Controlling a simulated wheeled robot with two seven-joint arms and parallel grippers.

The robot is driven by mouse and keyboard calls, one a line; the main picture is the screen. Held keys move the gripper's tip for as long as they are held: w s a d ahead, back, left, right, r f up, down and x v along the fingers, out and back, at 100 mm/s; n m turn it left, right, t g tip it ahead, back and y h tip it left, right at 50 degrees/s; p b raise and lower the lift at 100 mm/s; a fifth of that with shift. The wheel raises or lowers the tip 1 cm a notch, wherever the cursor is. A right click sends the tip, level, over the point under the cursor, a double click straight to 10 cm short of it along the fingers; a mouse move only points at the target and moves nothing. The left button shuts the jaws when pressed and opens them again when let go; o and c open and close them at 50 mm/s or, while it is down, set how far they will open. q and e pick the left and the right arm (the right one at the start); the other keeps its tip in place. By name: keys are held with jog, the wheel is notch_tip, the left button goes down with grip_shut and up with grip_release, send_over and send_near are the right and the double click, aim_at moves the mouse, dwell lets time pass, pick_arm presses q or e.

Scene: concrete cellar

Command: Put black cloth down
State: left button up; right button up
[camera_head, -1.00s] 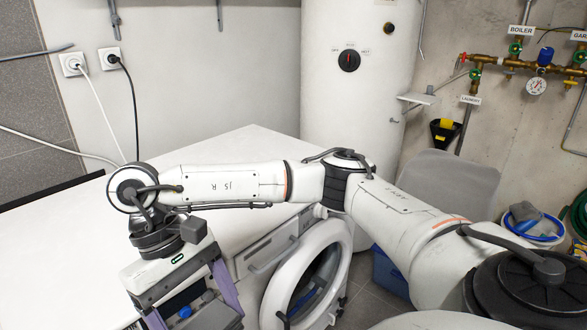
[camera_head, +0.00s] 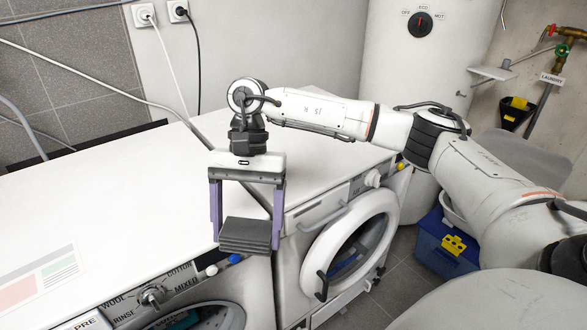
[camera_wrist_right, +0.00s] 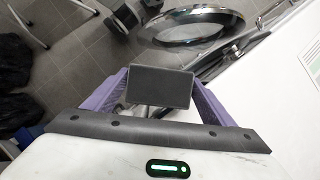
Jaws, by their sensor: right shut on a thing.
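The black cloth (camera_head: 248,234) is a folded dark grey stack. My right gripper (camera_head: 247,222) is shut on it, with its purple fingers at the cloth's two sides. In the head view the cloth shows at the front edge of the white machine tops (camera_head: 130,210), near the join of the two machines. I cannot tell whether it touches the top. In the right wrist view the cloth (camera_wrist_right: 160,87) shows as a flat dark rectangle between the fingers, with the floor and the round door beyond it. My left gripper is not in view.
The right washing machine's round door (camera_head: 352,250) stands open below the top. A control panel with a knob (camera_head: 152,296) is at the lower left. The white top is largely clear, with a printed label (camera_head: 40,280). A blue box (camera_head: 445,250) stands on the floor at right.

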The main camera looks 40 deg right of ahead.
jog(key=w+d+r+m+t, duration=0.2)
jog(key=w+d+m, duration=0.2)
jog(key=m, duration=0.3)
jog(key=w+d+r+m+t+p, duration=0.1)
jog(key=w+d+m+t, duration=0.2)
jog(key=w+d+m, duration=0.2)
jog(key=d+m, duration=0.2)
jog(key=shift+d+r+m+t, duration=0.3)
jog(key=shift+r+m, duration=0.05)
jog(key=shift+m, duration=0.05)
jog(key=w+d+r+m+h, duration=0.1)
jog(key=d+m, duration=0.3)
jog(key=w+d+r+m+t+h+p, duration=0.1)
jog(key=d+m, duration=0.2)
jog(key=d, duration=0.1)
jog(key=w+d+r+m+h, duration=0.1)
jog(key=d+m, duration=0.3)
jog(key=shift+w+d+r+m+t+h+p, duration=0.3)
jog(key=shift+w+d+r+t+h, duration=0.05)
jog(key=shift+w+r+t+h, duration=0.05)
jog(key=shift+m, duration=0.4)
jog(key=f, duration=0.9)
jog(key=shift+d+f+p, duration=0.3)
jog(key=shift+d+f, duration=0.1)
